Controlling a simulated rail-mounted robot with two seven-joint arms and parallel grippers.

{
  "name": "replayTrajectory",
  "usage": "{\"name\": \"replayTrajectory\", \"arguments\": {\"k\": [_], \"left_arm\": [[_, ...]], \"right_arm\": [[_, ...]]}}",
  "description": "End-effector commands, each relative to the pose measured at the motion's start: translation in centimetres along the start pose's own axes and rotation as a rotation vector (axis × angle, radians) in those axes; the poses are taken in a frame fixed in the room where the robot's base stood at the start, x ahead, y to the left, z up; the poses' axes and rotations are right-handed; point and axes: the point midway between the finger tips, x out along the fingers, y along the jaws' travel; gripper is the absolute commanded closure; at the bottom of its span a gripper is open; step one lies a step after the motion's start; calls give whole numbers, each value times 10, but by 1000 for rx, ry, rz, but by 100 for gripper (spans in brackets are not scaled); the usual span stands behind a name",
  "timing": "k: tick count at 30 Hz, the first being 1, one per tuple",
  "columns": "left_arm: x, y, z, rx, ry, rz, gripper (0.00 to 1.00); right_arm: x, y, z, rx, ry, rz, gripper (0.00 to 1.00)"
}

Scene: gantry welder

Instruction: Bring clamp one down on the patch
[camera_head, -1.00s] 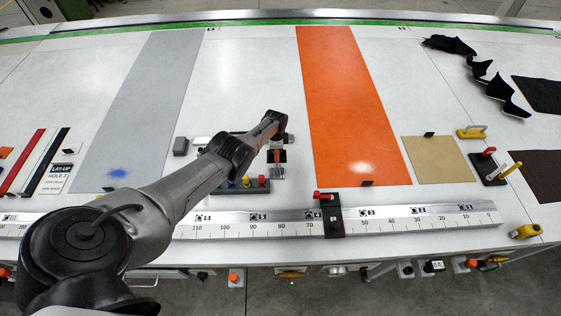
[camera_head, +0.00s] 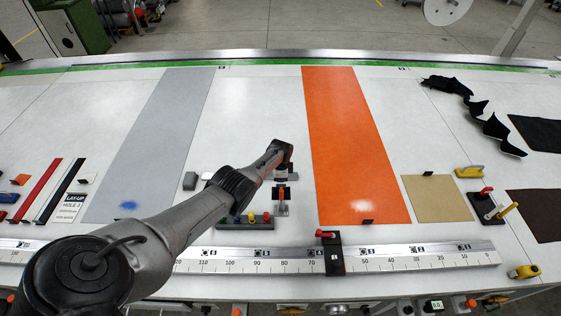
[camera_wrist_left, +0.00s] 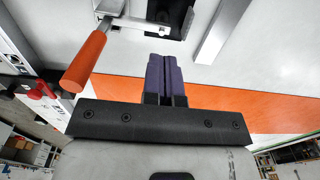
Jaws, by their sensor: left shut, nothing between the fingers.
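A small toggle clamp (camera_head: 282,209) with an orange handle stands left of the orange strip in the head view; no number on it is readable. In the left wrist view its orange handle (camera_wrist_left: 86,60) and metal arm lie up and left of my fingers. A black plate (camera_wrist_left: 172,18) shows partly beside the metal arm; whether it is the patch I cannot tell. My left gripper (camera_head: 284,164) is just beyond the clamp, over the table. Its purple fingers (camera_wrist_left: 166,78) are shut, empty and apart from the handle. My right gripper is out of view.
The orange strip (camera_head: 355,150) lies right of the gripper, a grey strip (camera_head: 155,140) left. A ruled rail (camera_head: 420,257) runs along the front with a black red-knobbed stop (camera_head: 334,258). A button block (camera_head: 243,221) sits near the clamp. Another lever fixture (camera_head: 487,207) stands right.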

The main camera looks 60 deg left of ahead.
Motion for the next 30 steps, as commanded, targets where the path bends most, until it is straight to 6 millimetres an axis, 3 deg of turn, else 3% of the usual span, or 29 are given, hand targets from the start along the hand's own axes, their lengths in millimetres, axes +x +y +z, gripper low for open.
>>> {"name": "replayTrajectory", "arguments": {"k": [1, 3, 9, 18, 30], "left_arm": [[-16, 0, 0, 1, 0, -2, 100], [-27, 0, 0, 2, 0, -2, 100], [-53, 2, 0, 1, 0, -1, 100], [-69, 2, 0, -1, 1, -1, 100], [-71, 2, 0, -22, 0, 0, 100]], "right_arm": [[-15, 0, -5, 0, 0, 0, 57], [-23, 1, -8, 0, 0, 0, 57], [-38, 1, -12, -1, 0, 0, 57], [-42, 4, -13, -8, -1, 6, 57], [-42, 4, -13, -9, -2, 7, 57]]}}
